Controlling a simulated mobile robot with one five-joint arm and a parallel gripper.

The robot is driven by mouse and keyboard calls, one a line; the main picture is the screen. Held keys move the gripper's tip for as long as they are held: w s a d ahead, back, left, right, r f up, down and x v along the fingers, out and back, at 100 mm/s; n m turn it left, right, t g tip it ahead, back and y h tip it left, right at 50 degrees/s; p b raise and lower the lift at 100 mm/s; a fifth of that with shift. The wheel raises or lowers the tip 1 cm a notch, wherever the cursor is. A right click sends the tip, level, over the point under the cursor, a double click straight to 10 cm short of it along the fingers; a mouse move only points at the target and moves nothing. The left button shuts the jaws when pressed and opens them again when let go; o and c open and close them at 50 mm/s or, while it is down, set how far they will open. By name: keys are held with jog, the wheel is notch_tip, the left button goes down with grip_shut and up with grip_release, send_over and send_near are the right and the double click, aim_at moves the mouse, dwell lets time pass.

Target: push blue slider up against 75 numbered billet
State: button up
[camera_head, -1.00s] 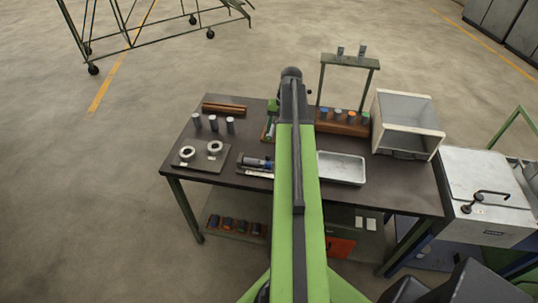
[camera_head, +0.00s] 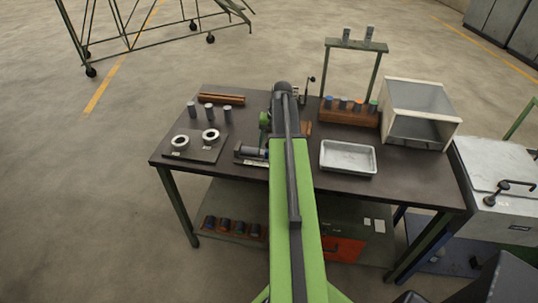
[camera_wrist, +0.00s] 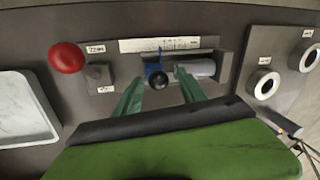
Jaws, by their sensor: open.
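The blue slider (camera_wrist: 151,70) shows in the wrist view on a grey measuring fixture with a white scale (camera_wrist: 160,44) behind it. A dark round knob (camera_wrist: 159,81) sits in front of the slider. A grey cylindrical billet (camera_wrist: 196,68) lies in the fixture just right of the slider, with what looks like a small gap between them. Its number is not readable. My gripper (camera_wrist: 159,77) is open, its two green fingers either side of the knob; contact cannot be told. In the head view my arm hides the slider; the fixture's left end (camera_head: 250,153) shows.
A red ball knob (camera_wrist: 66,57) stands left of the fixture. A metal tray (camera_head: 347,158) lies to its right in the head view. A plate with two rings (camera_head: 196,143) and three upright billets (camera_head: 209,111) are at left. A wooden rack (camera_head: 349,112) stands behind.

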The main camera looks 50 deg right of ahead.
jog(key=shift+w+a+f, duration=0.1)
jog(key=shift+f, duration=0.65)
jog(key=shift+r, duration=0.1)
grip_shut()
dwell(0.8)
